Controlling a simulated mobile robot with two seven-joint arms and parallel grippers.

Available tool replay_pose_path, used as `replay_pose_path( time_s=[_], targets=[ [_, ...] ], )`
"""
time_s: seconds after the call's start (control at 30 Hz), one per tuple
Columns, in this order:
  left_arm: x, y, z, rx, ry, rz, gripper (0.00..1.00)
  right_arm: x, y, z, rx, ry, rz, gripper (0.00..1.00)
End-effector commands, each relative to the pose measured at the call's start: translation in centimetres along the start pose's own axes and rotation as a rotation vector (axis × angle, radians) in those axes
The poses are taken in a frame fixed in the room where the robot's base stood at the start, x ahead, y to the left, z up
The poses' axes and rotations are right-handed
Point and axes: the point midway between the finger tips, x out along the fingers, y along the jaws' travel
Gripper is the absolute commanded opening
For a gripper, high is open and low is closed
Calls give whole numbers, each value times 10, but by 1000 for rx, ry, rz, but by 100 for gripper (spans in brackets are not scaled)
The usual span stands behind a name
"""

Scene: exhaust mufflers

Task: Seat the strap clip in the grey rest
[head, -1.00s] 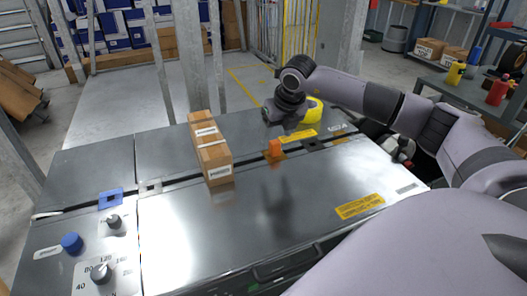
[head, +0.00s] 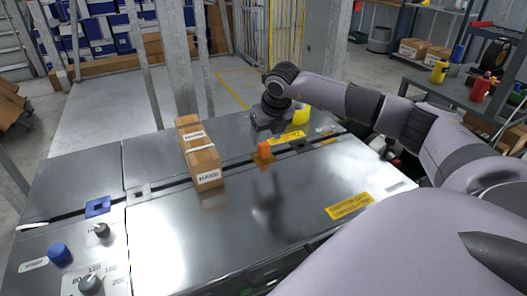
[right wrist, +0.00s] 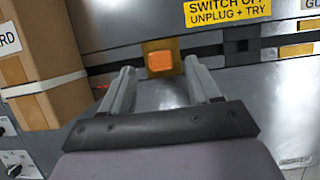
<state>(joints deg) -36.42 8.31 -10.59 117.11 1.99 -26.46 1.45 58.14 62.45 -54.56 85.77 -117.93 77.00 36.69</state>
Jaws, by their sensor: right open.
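A small orange block (head: 264,149), which I take to be the strap clip, stands on a flat orange plate on the dark slot across the metal bench top. It also shows in the right wrist view (right wrist: 160,61), between and beyond my fingertips. My left gripper is not in view.
A blue square piece (head: 97,207) lies farther left on the slot, near knobs (head: 59,254). A yellow label (head: 350,206) lies front right. The front bench top is clear.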

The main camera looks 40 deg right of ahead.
Motion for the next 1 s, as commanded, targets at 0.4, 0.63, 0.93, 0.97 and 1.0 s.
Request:
replay_pose_path(
  time_s=[0.4, 0.63, 0.93, 0.97, 1.0],
  targets=[
    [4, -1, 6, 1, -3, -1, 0, 50, 0, -2, 0, 3, -1, 62],
    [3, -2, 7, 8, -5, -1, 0, 51, 0, -2, -1, 2, -1, 62],
    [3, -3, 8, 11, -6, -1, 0, 50, 0, -2, -1, 2, -1, 9],
    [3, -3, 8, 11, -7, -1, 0, 50, 0, -2, -1, 2, -1, 9],
    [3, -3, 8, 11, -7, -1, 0, 50, 0, -2, 0, 1, -1, 9]
  ],
)
